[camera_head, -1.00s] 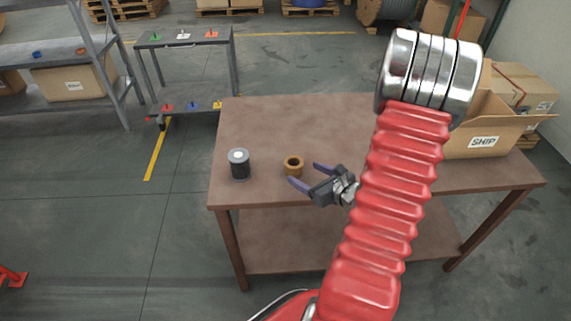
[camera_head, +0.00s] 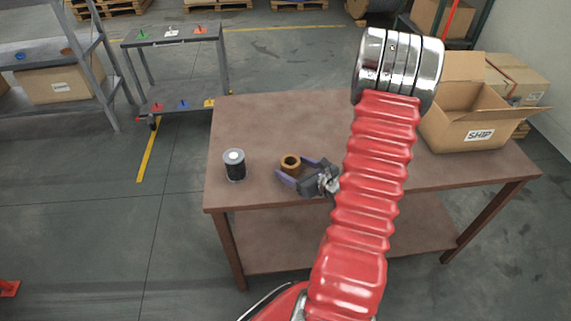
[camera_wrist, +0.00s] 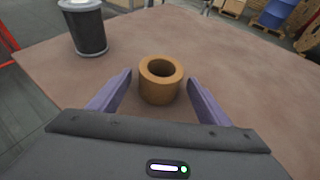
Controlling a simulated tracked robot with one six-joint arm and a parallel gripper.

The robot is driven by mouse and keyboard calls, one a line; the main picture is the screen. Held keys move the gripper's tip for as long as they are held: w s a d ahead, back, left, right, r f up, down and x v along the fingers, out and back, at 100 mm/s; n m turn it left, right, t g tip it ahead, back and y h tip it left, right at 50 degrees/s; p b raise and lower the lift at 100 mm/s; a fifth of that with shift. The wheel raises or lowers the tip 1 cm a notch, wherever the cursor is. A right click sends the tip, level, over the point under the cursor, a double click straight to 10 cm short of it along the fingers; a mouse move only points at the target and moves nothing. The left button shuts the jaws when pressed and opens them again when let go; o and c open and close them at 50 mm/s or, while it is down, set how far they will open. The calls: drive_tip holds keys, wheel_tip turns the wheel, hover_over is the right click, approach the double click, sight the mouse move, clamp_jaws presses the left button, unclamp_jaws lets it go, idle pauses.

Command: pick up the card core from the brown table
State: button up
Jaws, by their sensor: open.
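The card core (camera_head: 291,165) is a short brown hollow ring standing on the brown table (camera_head: 250,120), left of the table's middle. In the wrist view the card core (camera_wrist: 160,82) stands upright just beyond and between my fingers, with its open top showing. My gripper (camera_head: 294,170) is open, with its two purple fingers pointing left and away, one on each side of the core's near part. In the wrist view both fingers (camera_wrist: 158,92) look apart from the core. My red ribbed arm hides part of the table to the right.
A dark canister with a pale lid (camera_head: 234,165) stands on the table left of the core. An open SHIP box (camera_head: 478,120) is at the table's right end. A grey cart (camera_head: 175,42) stands behind left. The table's far left is clear.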

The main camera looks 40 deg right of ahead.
drive_tip(key=shift+w, duration=0.1)
drive_tip(key=shift+c, duration=0.7)
drive_tip(key=c, duration=1)
drive_tip(key=shift+r, duration=0.1)
drive_tip(key=shift+r, duration=4.9)
